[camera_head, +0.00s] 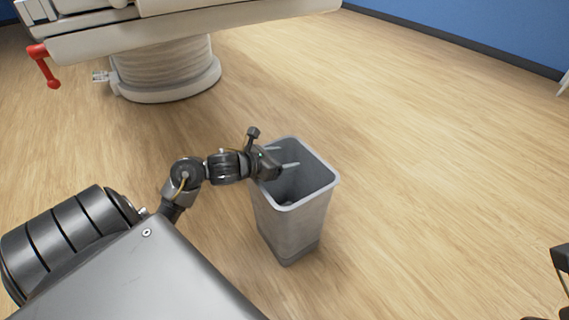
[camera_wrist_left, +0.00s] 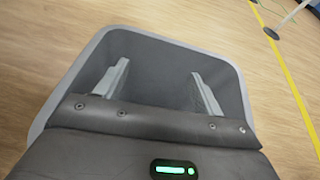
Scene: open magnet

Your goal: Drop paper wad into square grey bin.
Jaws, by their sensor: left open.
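The square grey bin (camera_head: 290,228) stands upright on the floor near the middle of the head view. In the left wrist view its rim (camera_wrist_left: 228,64) surrounds the fingers. My left gripper (camera_head: 287,157) reaches over the bin's left rim, with its fingers spread over the opening. In the left wrist view the left gripper (camera_wrist_left: 159,70) is open, with nothing between its two fingers. I cannot clearly make out the paper wad; a small pale patch shows low inside the bin in the head view, too unclear to name.
A pale table (camera_head: 190,27) on a round ribbed pedestal (camera_head: 163,66) stands at the back left, with a red handle (camera_head: 44,66). A dark object (camera_head: 562,262) is cut off at the lower right edge.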

